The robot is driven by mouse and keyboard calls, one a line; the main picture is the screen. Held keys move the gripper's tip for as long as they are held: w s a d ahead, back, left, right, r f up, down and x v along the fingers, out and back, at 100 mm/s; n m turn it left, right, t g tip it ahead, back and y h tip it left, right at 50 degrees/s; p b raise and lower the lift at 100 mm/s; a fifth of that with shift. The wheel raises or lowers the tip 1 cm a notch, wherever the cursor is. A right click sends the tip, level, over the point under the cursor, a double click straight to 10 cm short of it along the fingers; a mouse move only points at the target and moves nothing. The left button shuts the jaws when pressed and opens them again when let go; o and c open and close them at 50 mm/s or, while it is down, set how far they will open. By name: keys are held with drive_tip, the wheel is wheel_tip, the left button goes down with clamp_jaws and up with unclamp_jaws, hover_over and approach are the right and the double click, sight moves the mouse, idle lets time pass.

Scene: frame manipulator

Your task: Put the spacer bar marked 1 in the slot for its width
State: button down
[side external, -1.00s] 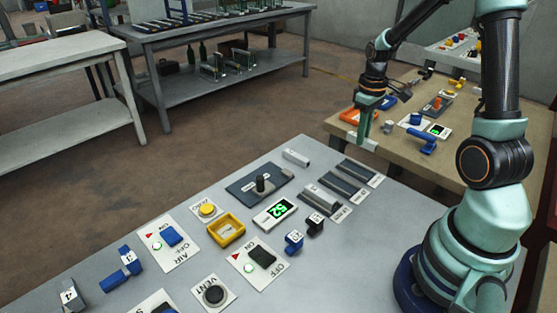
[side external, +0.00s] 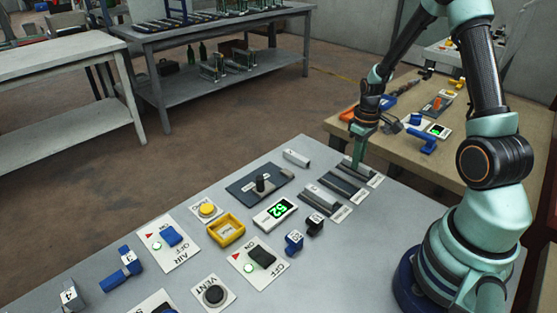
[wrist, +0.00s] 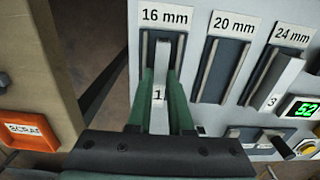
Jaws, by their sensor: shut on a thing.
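My gripper (wrist: 161,82) is shut on the grey spacer bar marked 1 (wrist: 158,116), with a green finger on each side. In the wrist view the bar lies lengthwise over the slot labelled 16 mm (wrist: 164,36). I cannot tell whether it is above the slot or partly in it. In the side view my gripper (side external: 358,162) is low at the farthest slot, and its fingers hide the bar. The 20 mm slot (wrist: 221,70) beside it is empty. A bar marked 3 (wrist: 284,76) lies at the 24 mm slot (wrist: 262,72).
Another grey bar (side external: 297,158) lies on the grey bench left of the slots. A green display reading 52 (side external: 275,211), a dark plate with a knob (side external: 245,190) and a yellow tray (side external: 226,230) stand nearby. An orange scrap bin (wrist: 28,130) is beyond the bench edge.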

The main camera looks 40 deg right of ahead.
drive_tip(key=c, duration=0.8)
unclamp_jaws()
drive_tip(key=shift+f, duration=0.1)
wheel_tip(320, 180, up, 12)
drive_tip(key=s+a+r+t, duration=0.1)
drive_tip(key=a+r+t, duration=0.1)
drive_tip(key=a+r, duration=0.2)
drive_tip(key=s+a+r+t, duration=0.1)
drive_tip(key=a+r, duration=0.3)
drive_tip(key=a, duration=0.5)
drive_tip(key=s+a+r+t, duration=0.2)
drive_tip(key=a+r, duration=0.1)
drive_tip(key=a, duration=0.4)
drive_tip(key=shift+a+r+t, duration=0.25)
drive_tip(key=shift+r+t, duration=0.05)
drive_tip(key=shift+r, duration=0.1)
